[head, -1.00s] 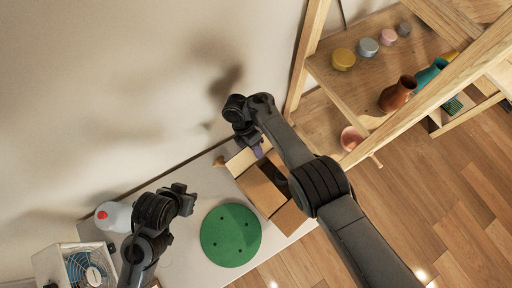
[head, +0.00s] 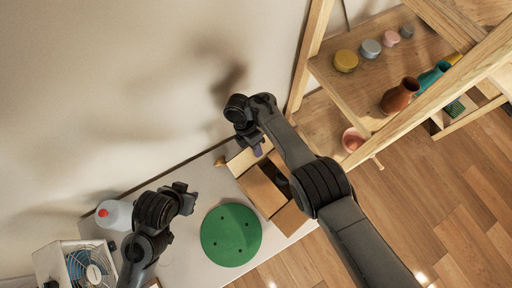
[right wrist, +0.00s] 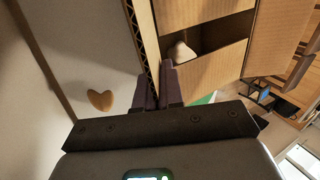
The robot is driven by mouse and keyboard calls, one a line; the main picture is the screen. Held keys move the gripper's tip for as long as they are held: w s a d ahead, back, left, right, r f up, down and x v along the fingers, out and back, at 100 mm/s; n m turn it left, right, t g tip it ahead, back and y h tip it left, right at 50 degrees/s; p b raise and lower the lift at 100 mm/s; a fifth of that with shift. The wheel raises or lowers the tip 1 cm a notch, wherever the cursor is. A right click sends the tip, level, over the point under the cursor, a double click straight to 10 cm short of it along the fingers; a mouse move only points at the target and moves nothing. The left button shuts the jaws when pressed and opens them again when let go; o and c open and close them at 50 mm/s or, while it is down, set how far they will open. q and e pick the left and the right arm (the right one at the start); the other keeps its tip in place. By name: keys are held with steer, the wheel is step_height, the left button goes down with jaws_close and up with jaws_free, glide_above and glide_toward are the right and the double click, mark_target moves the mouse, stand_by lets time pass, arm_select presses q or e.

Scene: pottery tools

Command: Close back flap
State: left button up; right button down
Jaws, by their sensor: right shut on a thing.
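The open cardboard box (head: 262,190) stands on the table, below the right arm in the head view. Its back flap (head: 242,161) sticks out on the wall side. In the right wrist view the flap's corrugated edge (right wrist: 142,35) runs down to the purple-grey fingers of my right gripper (right wrist: 159,88), which are shut on it. In the head view my right gripper (head: 257,150) is at that flap, partly hidden by its own arm. A pale object (right wrist: 182,52) shows inside the box. My left gripper (head: 182,194) is away to the left, above the table; its jaw opening is unclear.
A green disc (head: 231,235) lies on the table (head: 192,190) left of the box. A small heart-shaped brown piece (right wrist: 100,100) lies near the flap. A white bottle (head: 113,214) and a fan box (head: 85,264) are at left. A wooden shelf (head: 375,62) stands at right.

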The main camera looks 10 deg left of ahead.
stand_by(0.8)
steer(key=shift+d+r+p, duration=0.1)
steer(key=shift+r+p, duration=0.05)
steer(key=shift+p, duration=0.45)
steer(key=t+y+p, duration=0.1)
steer(key=p, duration=0.3)
steer(key=s+d+t+y+p, duration=0.1)
steer(key=p, duration=0.4)
steer(key=shift+s+d+r+t+y, duration=0.15)
steer(key=shift+r+t+y, duration=0.15)
steer(key=shift+r+y, duration=0.1)
steer(key=shift+s+d+f+t+y+p, duration=0.2)
steer(key=shift+s+d+t+y+p, duration=0.05)
steer(key=shift+t+y+p, duration=0.3)
steer(key=shift+s+d+f+t+y+p, duration=0.2)
steer(key=shift+s+t+y+p, duration=0.05)
steer(key=shift+t+y+p, duration=0.3)
steer(key=c, duration=1.3)
jaws_free()
steer(key=shift+c, duration=0.2)
